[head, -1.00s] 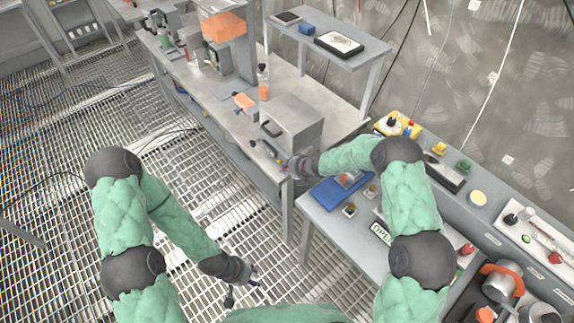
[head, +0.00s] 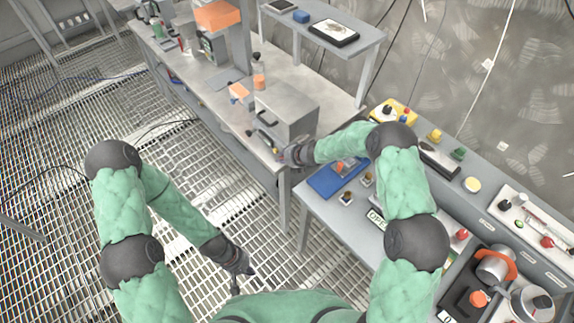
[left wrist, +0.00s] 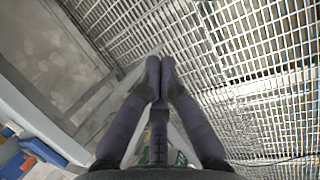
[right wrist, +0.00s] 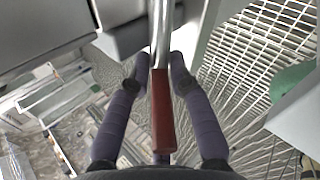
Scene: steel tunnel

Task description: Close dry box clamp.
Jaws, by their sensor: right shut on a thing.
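The dry box (head: 291,112) is a grey metal box with a dark handle on its front, standing at the near end of the long bench. The clamp lever (right wrist: 161,38) is a bright metal bar with a red grip (right wrist: 162,115) in the right wrist view. My right gripper (right wrist: 158,72) has a finger on each side of the lever and is shut on it. In the head view my right gripper (head: 288,154) is at the box's near lower corner and hides most of the clamp. My left gripper (head: 242,268) hangs over the grating; its fingertips (left wrist: 160,68) are together and empty.
The side bench on the right holds a blue tray (head: 328,182) and several small parts. A raised shelf (head: 365,38) stands behind the box. The grating floor (head: 60,145) on the left is open.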

